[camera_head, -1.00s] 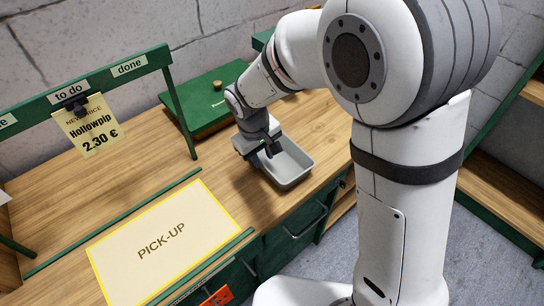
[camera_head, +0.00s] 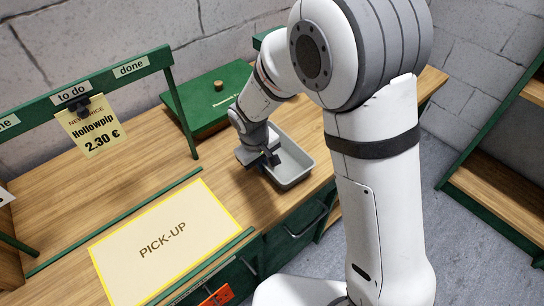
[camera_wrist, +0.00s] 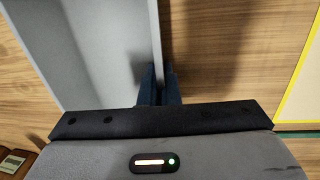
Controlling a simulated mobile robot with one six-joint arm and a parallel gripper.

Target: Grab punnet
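The punnet is a grey, open, empty rectangular tray (camera_head: 302,172) on the wooden counter, near its front edge. My gripper (camera_head: 272,162) is at the punnet's left side, pointing down. In the wrist view the punnet (camera_wrist: 95,50) fills the upper left, and its side wall runs down between the two dark fingers of my gripper (camera_wrist: 159,85). One finger is inside the punnet and one outside, both close against the wall. The punnet appears to rest on the counter.
A PICK-UP mat (camera_head: 165,245) with a yellow border lies to the left on the counter. A green box (camera_head: 215,98) stands behind the punnet. A green rail (camera_head: 100,85) with a Hollowpip price card (camera_head: 92,128) is at the back left. Drawers are below the front edge.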

